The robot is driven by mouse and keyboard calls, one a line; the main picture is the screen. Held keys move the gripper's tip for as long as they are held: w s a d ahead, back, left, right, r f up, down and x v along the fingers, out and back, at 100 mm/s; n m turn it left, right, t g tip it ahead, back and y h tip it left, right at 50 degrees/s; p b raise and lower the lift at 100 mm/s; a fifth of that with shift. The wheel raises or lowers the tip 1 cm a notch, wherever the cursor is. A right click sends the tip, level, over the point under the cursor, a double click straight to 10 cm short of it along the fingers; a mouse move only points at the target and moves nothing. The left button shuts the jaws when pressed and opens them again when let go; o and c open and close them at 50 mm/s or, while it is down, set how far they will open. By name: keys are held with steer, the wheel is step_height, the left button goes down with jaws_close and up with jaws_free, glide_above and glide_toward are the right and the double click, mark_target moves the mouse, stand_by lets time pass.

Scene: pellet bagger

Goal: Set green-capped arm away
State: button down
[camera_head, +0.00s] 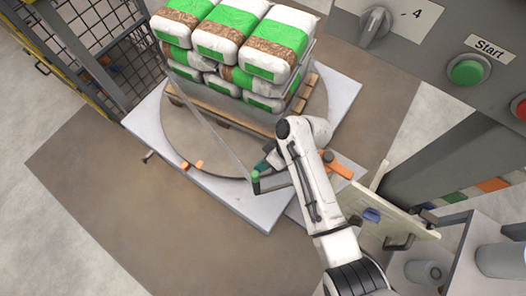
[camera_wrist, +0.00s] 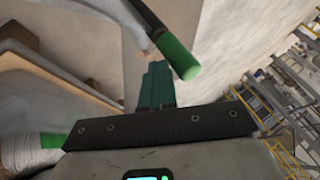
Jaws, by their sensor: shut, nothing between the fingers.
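The green-capped arm shows as a dark bar with a bright green end (camera_head: 256,183) low at the front edge of the turntable platform in the head view. In the wrist view its green cap (camera_wrist: 178,58) is close beyond my fingers, with the dark bar running up and left. My gripper (camera_head: 266,163) has dark teal fingers, just above and right of the cap in the head view. In the wrist view my gripper (camera_wrist: 157,75) is shut and empty, its tips slightly left of the cap. I cannot tell whether they touch it.
A pallet of stacked green-and-white bags (camera_head: 240,45) stands on the round turntable (camera_head: 180,130). A control panel with a green Start button (camera_head: 467,71) is at upper right. An orange bracket (camera_head: 338,166) is beside my arm. A mesh fence (camera_head: 100,35) stands at upper left. Brown floor (camera_head: 110,190) is clear at left.

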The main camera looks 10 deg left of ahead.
steer(key=s+d+n+g+p, duration=0.1)
steer(key=s+d+p, duration=0.2)
steer(key=s, duration=0.4)
steer(key=shift+s+n+h+p, duration=0.2)
steer(key=shift+n+h+p, duration=0.15)
steer(key=shift+p, duration=0.45)
steer(key=shift+d+f, duration=0.1)
steer(key=shift+f, duration=0.05)
steer(key=shift+w, duration=0.1)
